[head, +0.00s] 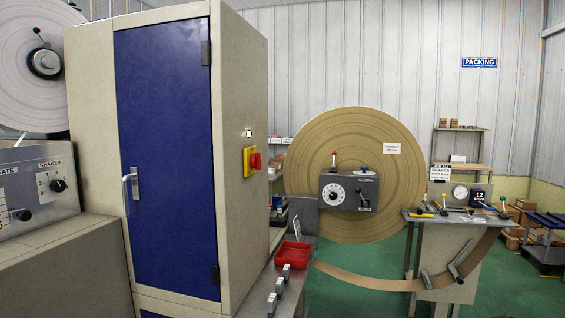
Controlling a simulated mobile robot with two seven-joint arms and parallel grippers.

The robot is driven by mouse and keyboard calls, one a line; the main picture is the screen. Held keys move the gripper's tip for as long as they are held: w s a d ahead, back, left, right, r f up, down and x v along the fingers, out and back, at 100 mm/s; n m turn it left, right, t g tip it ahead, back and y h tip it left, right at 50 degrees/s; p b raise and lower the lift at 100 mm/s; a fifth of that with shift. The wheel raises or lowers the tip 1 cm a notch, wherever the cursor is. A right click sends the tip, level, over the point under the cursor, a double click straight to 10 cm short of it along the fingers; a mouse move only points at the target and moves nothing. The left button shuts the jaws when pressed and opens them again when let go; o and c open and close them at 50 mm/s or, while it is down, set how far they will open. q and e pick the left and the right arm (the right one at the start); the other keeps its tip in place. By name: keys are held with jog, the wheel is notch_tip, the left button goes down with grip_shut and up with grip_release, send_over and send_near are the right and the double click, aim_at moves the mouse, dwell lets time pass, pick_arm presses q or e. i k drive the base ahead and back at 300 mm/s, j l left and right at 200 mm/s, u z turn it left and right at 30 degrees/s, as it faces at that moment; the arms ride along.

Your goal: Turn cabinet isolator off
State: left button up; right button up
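The cabinet isolator (252,161) is a red rotary handle on a yellow plate. It is mounted on the right side face of the tall beige cabinet (238,70). The isolator is seen at a steep angle, and I cannot tell which position its handle is in. A small white fitting (248,131) sits just above it. The cabinet's blue front door (165,150) is closed and has a metal lever handle (130,183). Neither of my grippers is in the head view.
Right of the cabinet, a bench holds a red tray (293,254) and several small grey blocks. Beyond stand a large brown roll (405,190) with a grey control box (348,192) and a workstation (447,220). Left is a grey panel labelled SHAKER (40,185). Green floor shows at right.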

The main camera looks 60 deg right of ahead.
aim_at(255, 160)
jog(key=z, duration=1.8)
